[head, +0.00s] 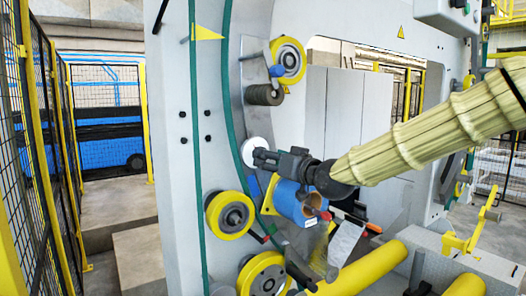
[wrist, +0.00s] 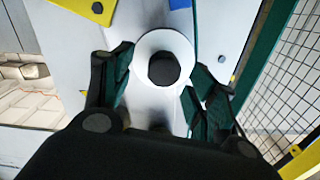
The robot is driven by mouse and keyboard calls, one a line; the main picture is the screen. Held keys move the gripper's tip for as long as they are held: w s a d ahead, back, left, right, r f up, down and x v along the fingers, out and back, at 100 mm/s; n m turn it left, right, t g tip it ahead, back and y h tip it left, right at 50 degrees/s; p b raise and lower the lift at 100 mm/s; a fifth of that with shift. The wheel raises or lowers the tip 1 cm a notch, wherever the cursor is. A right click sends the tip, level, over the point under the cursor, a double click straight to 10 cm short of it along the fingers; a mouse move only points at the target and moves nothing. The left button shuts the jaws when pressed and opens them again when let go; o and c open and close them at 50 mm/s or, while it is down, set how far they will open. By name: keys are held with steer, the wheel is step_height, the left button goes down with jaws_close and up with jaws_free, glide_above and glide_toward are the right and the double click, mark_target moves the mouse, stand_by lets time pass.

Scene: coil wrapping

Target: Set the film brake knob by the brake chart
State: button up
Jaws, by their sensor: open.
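A white disc (head: 256,150) with a dark round centre stands on the machine's grey ring face. I take it for the film brake knob on its dial. In the wrist view the dark centre (wrist: 163,69) and its white rim (wrist: 148,44) sit between my fingertips. My gripper (head: 262,159) is open, its fingers pointing at the disc; it also shows in the wrist view (wrist: 160,82), one finger on each side. I cannot tell whether they touch the knob. No pointer or scale can be read. I cannot make out a brake chart.
A blue roll (head: 297,207) sits just below my gripper. Yellow-rimmed rollers (head: 230,214) are close by, below and above (head: 289,61). Thick yellow rollers (head: 368,266) lie at the lower right. A wire fence (head: 38,120) stands at the left.

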steer(key=p+x, duration=0.1)
steer(key=x, duration=0.3)
steer(key=shift+a+r+p, duration=0.1)
steer(key=shift+r+p, duration=0.15)
steer(key=shift+p, duration=0.1)
steer(key=shift+s+r, duration=0.2)
steer(key=shift+s, duration=0.2)
steer(key=shift+w+f, duration=0.1)
steer(key=shift+w, duration=0.1)
steer(key=c, duration=1)
